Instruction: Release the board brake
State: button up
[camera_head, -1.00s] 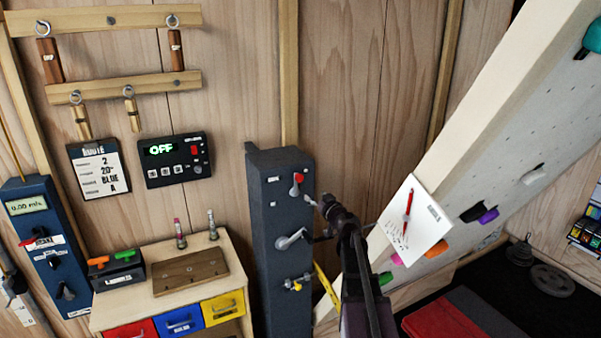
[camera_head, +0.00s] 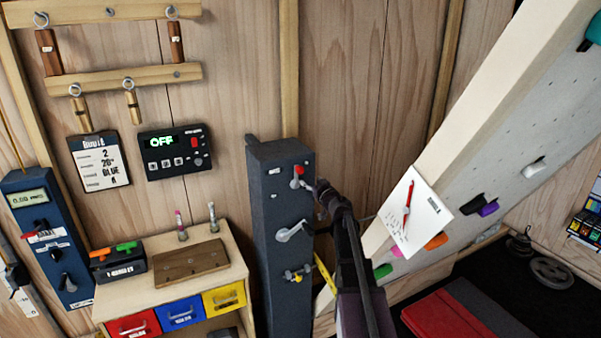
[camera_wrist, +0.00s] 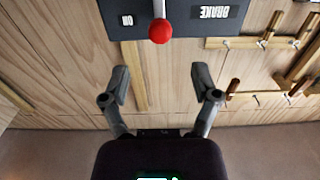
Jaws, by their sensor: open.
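The board brake is a lever with a red ball knob (camera_head: 299,170) near the top of a dark column (camera_head: 280,230). In the wrist view, which appears upside down, the red knob (camera_wrist: 160,31) sits on a pale rod, with a "BRAKE" label on one side and "ON" on the other. My gripper (camera_head: 313,188) is beside the column, just right of and below the knob. In the wrist view my gripper (camera_wrist: 160,75) has its fingers wide apart and empty. The knob lies centred beyond the fingertips, apparently untouched.
Lower on the column are a silver crank (camera_head: 292,231) and a yellow-knobbed valve (camera_head: 297,274). A tilted climbing board (camera_head: 480,130) with a clipboard sheet (camera_head: 415,212) stands to the right. A drawer cabinet (camera_head: 215,262) stands at left.

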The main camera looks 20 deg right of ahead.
aim_at(302, 172)
jog(key=w, duration=0.9)
jog(key=shift+w+a, duration=0.15)
grip_shut()
